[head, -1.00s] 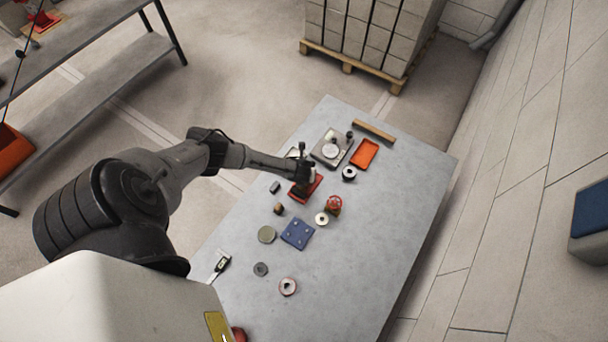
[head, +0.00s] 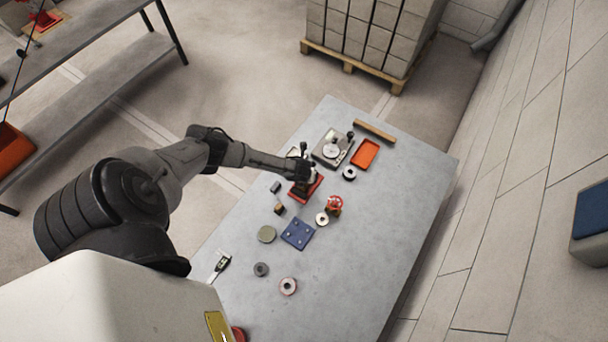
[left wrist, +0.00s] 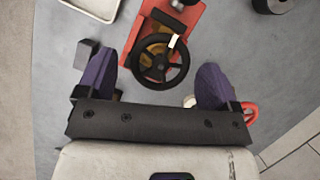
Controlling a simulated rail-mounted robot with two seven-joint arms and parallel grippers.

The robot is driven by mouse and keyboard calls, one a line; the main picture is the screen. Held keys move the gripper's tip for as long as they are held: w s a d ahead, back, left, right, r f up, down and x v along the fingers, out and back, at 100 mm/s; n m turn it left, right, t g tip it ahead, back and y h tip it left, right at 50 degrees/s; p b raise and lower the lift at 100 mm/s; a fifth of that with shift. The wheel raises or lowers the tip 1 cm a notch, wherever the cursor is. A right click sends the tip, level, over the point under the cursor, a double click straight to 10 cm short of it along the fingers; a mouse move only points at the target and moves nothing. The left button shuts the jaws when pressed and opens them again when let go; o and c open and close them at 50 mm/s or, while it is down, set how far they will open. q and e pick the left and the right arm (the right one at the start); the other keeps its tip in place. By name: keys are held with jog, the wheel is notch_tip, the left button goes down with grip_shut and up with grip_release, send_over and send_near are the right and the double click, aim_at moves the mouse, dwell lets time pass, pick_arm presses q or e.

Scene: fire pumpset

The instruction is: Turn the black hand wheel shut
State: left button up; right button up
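The black hand wheel (left wrist: 160,60) shows in the left wrist view, with a white mark on its rim. It sits on a red base (left wrist: 192,32), which is also partly visible on the table in the head view (head: 316,187). My left gripper (left wrist: 160,84) is open, with its two purple-faced fingers apart, one to each lower side of the wheel. No grip on the wheel shows. In the head view my left gripper (head: 300,178) is over the red base and hides most of the wheel. My right gripper is not in view.
A small red-wheeled valve (head: 334,204), a pale ring (head: 322,219) and a blue plate (head: 298,233) are near the red base. An orange tray (head: 365,153) and a dial plate (head: 331,147) lie farther back. The table's right side (head: 400,220) is clear.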

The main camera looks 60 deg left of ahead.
pick_arm(q)
jog(key=v, duration=1.3)
jog(key=shift+r, duration=0.4)
dwell(0.5)
